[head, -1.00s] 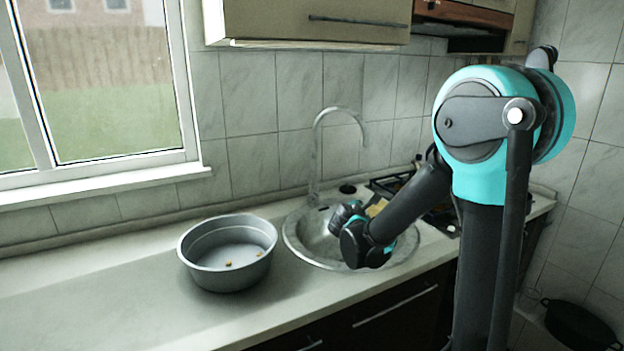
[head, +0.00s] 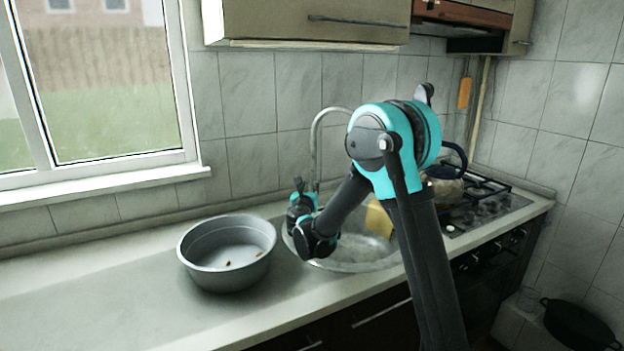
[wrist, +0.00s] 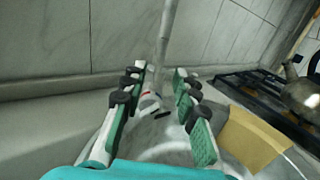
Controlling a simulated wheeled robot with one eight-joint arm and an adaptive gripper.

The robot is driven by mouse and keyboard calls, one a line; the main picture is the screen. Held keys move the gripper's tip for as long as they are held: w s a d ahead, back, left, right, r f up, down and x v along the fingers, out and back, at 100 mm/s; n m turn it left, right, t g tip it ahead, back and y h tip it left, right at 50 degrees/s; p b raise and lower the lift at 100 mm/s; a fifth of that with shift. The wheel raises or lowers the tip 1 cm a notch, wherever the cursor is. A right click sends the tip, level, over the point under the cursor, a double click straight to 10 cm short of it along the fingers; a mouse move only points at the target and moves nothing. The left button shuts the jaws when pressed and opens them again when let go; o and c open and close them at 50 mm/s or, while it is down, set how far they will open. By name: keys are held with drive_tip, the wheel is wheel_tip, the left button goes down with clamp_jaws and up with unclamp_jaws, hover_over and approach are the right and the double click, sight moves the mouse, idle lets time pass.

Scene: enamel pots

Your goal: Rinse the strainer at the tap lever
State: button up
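My gripper (head: 299,200) is over the back left of the sink, near the foot of the tap (head: 317,140). In the wrist view my gripper (wrist: 160,108) is open, its two green-padded fingers apart with nothing held. The tap's grey spout (wrist: 166,40) rises beyond the fingertips. A small pale part with a red mark (wrist: 149,101), perhaps the tap lever, shows between the fingers; I cannot tell whether they touch it. The round metal sink (head: 350,266) is partly hidden by my arm. I cannot make out a strainer in either view.
A grey round tub (head: 228,280) with small brown bits inside stands left of the sink. A tan block (head: 378,219) is at the sink's right side. A kettle (head: 446,188) stands on the hob (head: 485,208). The counter at far left (head: 80,300) is clear.

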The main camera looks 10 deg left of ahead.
sight(312, 178)
drive_tip(key=w, duration=0.9)
drive_tip(key=shift+w, duration=0.1)
clamp_jaws()
